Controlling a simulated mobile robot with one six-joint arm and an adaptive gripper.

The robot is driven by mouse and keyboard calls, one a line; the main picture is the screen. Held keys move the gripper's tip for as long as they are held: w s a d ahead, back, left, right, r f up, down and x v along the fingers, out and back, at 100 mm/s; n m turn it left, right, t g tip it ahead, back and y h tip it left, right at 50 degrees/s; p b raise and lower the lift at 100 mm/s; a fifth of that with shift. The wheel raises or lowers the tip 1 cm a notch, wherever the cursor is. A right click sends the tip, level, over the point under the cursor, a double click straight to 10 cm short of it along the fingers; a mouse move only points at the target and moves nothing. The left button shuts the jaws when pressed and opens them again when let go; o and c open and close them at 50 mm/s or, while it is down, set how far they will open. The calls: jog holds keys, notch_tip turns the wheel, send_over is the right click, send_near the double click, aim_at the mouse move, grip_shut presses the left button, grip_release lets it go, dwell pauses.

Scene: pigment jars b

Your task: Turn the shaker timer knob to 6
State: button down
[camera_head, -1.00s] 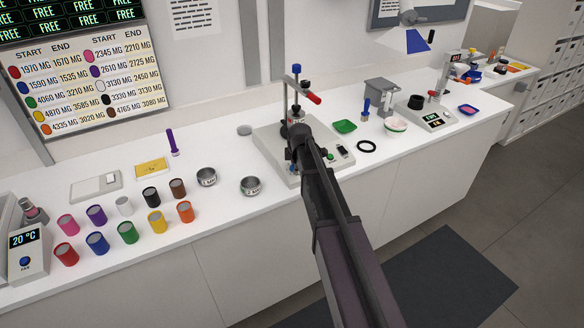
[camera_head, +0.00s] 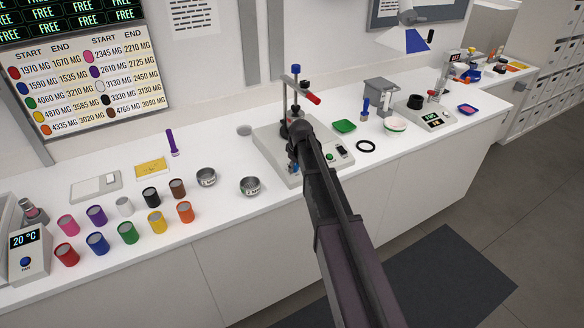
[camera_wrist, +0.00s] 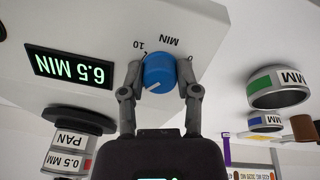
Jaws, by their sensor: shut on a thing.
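The timer knob (camera_wrist: 159,72) is blue with a white pointer line, on the shaker's pale front face in the wrist view. My gripper (camera_wrist: 160,84) is shut on it, one finger on each side. The lettering appears upside down there; "10" and "MIN" are printed beside the knob. The lit green display (camera_wrist: 69,69) reads 6.5 MIN. In the head view the shaker (camera_head: 266,134) is a pale box with an upright post and a red-tipped handle; my arm hides most of its front and my fingers.
Two labelled sieve bowls (camera_head: 206,177) (camera_head: 250,186) stand left of the shaker, with several coloured jars farther left. A black ring (camera_head: 366,146) and a green tray (camera_head: 344,126) lie to its right. In the wrist view a sieve and pan (camera_wrist: 72,143) are close by.

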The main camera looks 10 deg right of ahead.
jog(key=shift+s+m, duration=0.3)
jog(key=shift+m, duration=0.5)
jog(key=shift+c, duration=1.7)
grip_release()
jog(key=shift+w, duration=0.1)
